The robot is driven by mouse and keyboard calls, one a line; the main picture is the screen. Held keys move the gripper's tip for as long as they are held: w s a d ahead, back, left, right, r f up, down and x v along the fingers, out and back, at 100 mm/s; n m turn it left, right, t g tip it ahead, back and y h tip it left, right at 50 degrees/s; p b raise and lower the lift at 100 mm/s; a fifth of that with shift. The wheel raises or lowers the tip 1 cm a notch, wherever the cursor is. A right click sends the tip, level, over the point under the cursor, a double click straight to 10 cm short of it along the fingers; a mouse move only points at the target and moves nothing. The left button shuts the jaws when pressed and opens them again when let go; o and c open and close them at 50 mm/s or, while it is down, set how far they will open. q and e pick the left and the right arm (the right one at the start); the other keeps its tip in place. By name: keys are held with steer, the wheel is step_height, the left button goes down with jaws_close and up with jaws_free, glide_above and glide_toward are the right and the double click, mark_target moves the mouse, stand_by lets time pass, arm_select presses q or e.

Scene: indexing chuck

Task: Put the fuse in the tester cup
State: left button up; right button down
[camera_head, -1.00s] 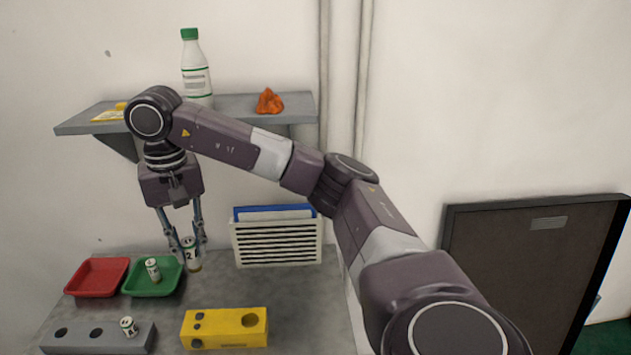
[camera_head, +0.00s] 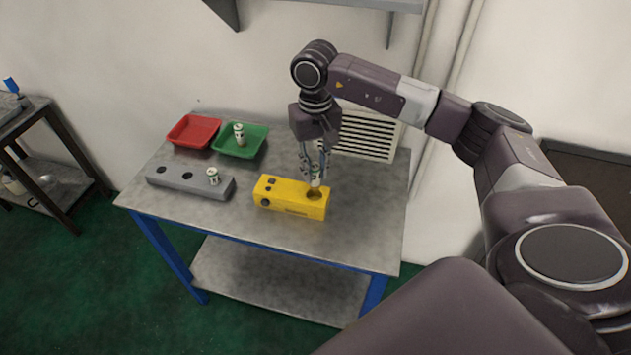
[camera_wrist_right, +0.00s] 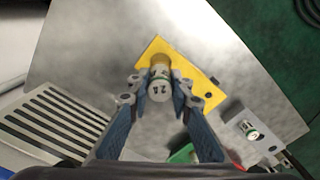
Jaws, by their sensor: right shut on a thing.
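My right gripper (camera_head: 316,178) is shut on a pale fuse marked 2 (camera_wrist_right: 159,88). It holds the fuse over the right end of the yellow tester (camera_head: 283,205), close to the round dark cup (camera_head: 315,196) in its top. In the right wrist view the fuse lies between the two fingertips (camera_wrist_right: 158,95), with the yellow tester (camera_wrist_right: 205,80) beyond it. The fuse hides part of the cup there, and I cannot tell whether its lower end is inside. My left gripper is not in view.
A grey block (camera_head: 163,181) with holes carries one fuse (camera_head: 213,175). A green tray (camera_head: 252,150) holds another fuse (camera_head: 239,134), and a red tray (camera_head: 193,132) is beside it. A white slatted rack (camera_head: 365,136) stands behind. The table's front right is clear.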

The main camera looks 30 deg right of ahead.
mark_target(315, 186)
steer(key=shift+w+f, duration=0.1)
steer(key=shift+f, duration=0.8)
step_height(315, 186, down, 4)
steer(key=shift+f+p, duration=0.1)
steer(key=shift+p, duration=0.45)
steer(key=shift+f, duration=0.15)
steer(key=shift+f+b, duration=0.15)
steer(key=shift+b, duration=0.15)
steer(key=c, duration=1.7)
jaws_free()
steer(key=shift+c, duration=0.2)
steer(key=shift+r, duration=0.25)
